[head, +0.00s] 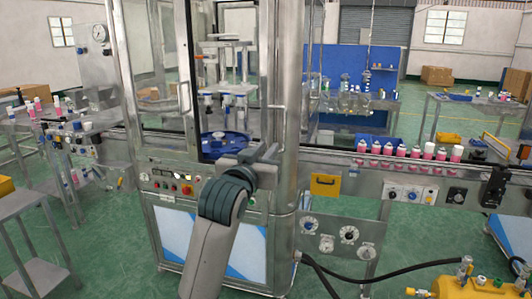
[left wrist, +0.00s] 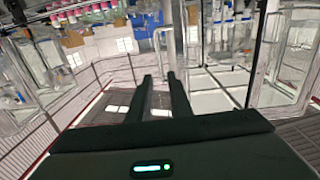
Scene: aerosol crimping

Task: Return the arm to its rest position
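My left arm rises from the bottom middle of the head view. Its gripper (head: 268,153) is in front of the crimping machine (head: 285,110), near the right edge of its open doorway. In the left wrist view, the two dark fingers of the left gripper (left wrist: 159,77) stand apart with a gap between them. Nothing is held between them. The fingertips are small and hard to make out in the head view. My right gripper is not in either view.
A blue round table (head: 226,143) sits inside the machine, close behind the gripper. A conveyor (head: 400,166) with several pink, white-capped cans (head: 428,151) runs off to the right. A grey metal stand (head: 35,210) is at the left. Green floor (head: 110,240) lies open between stand and machine.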

